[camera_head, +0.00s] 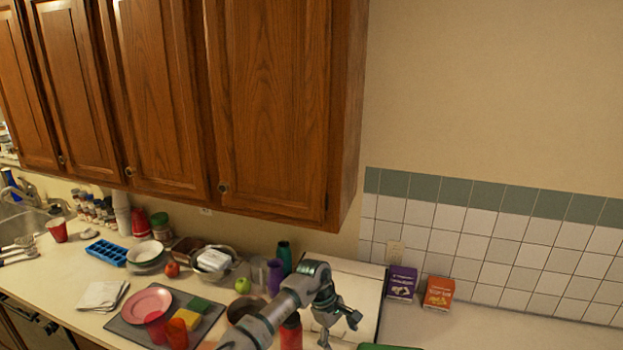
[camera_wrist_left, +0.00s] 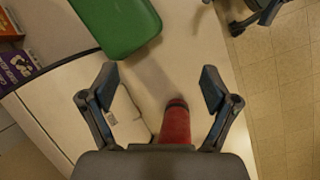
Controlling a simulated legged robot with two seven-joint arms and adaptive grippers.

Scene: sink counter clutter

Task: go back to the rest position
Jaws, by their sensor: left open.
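My left gripper (camera_head: 338,328) is over the counter's front right part in the head view, with its arm coming in from the bottom. In the left wrist view its fingers (camera_wrist_left: 159,78) are spread wide and hold nothing. A red bottle (camera_wrist_left: 175,125) shows below and between the fingers in that view, partly hidden by the gripper body. In the head view the red bottle (camera_head: 291,336) stands just left of the gripper, partly behind my arm. A dark gripper, apparently my right one (camera_wrist_left: 255,14), shows at the top of the wrist view, cut by the edge; its jaws are unclear.
A green object (camera_wrist_left: 118,25) lies on the counter near the gripper. Purple (camera_head: 401,283) and orange (camera_head: 438,293) boxes stand by the tiled wall. A grey mat (camera_head: 130,333) with a pink plate (camera_head: 148,302) and cups lies left. Wooden cabinets (camera_head: 265,100) hang above.

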